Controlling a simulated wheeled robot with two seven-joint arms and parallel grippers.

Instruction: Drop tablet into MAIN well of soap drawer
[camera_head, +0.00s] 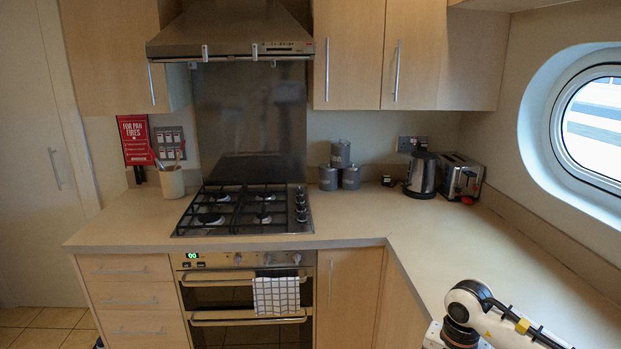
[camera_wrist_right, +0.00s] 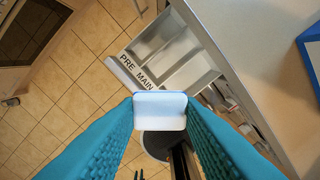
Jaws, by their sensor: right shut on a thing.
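In the right wrist view, my right gripper (camera_wrist_right: 160,112) has teal textured fingers shut on a white tablet (camera_wrist_right: 160,108) with rounded corners. The soap drawer (camera_wrist_right: 128,78) is pulled out beyond the tablet, with its front edge marked PRE and MAIN. Its pale wells are open and look empty; the MAIN well (camera_wrist_right: 190,75) is the one nearer the tablet. The tablet appears just beside the MAIN end of the drawer front in the picture; its height above the drawer is hard to judge. My left gripper is not in view.
The worktop (camera_wrist_right: 250,30) lies right of the drawer, with a blue-edged object (camera_wrist_right: 310,45) on it. Tiled floor (camera_wrist_right: 70,100) shows below. In the head view, a hob (camera_head: 245,208), kettle (camera_head: 422,175) and toaster (camera_head: 460,178) stand at the back; the right-hand worktop (camera_head: 480,240) is mostly clear.

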